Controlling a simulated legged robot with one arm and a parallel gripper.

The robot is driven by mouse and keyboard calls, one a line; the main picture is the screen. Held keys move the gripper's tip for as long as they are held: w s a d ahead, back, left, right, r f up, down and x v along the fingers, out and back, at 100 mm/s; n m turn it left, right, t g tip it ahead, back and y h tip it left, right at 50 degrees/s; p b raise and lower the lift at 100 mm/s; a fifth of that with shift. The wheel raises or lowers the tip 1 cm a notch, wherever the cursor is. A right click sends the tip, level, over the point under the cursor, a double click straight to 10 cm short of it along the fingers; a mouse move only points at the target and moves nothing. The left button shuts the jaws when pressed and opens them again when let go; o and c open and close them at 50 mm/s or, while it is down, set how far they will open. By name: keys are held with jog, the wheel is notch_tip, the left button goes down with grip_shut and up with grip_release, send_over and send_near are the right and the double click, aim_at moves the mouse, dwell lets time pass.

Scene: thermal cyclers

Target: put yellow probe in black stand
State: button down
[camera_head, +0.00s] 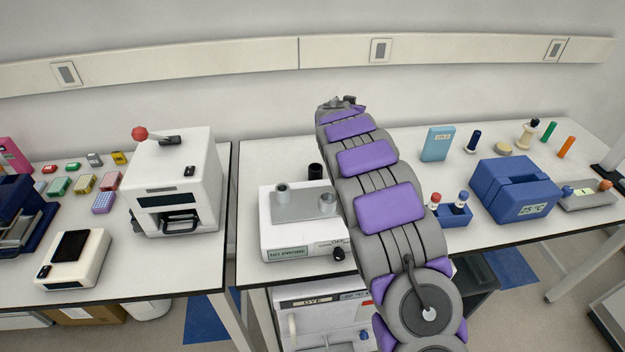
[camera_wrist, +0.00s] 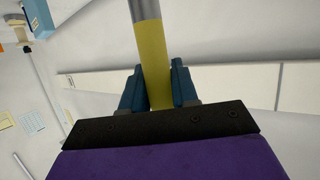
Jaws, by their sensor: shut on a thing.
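My gripper (camera_wrist: 157,85) shows in the wrist view with its two blue fingers shut on the yellow probe (camera_wrist: 153,52). The probe is a yellow rod with a grey metal section at the top of the picture; it is clear of any surface there. In the head view my arm reaches up and away over the table, and its far end hides the gripper and probe. A small black upright cylinder (camera_head: 315,171), possibly the black stand, stands behind the white hot plate device at the left of my arm. No stand shows near the probe in the wrist view.
A white press-like machine (camera_head: 172,185) stands left. A blue box (camera_head: 515,188), blue tube rack (camera_head: 455,215) and light blue box (camera_head: 437,144) stand right. The wall is behind.

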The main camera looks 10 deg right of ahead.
jog(key=a+f+m+g+h+b, duration=0.1)
jog(key=a+f+m+g+h, duration=0.15)
jog(key=a, duration=0.25)
jog(key=a+f+m+g+h+b, duration=0.1)
jog(key=a+m+g+h, duration=0.1)
jog(key=a+m+h, duration=0.3)
notch_tip(320, 180, down, 11)
jog(key=y+b, duration=0.2)
jog(key=b, duration=0.1)
jog(key=shift+s+a+n+g, duration=0.4)
jog(key=shift+s+n+g, duration=0.05)
jog(key=shift+a, duration=0.1)
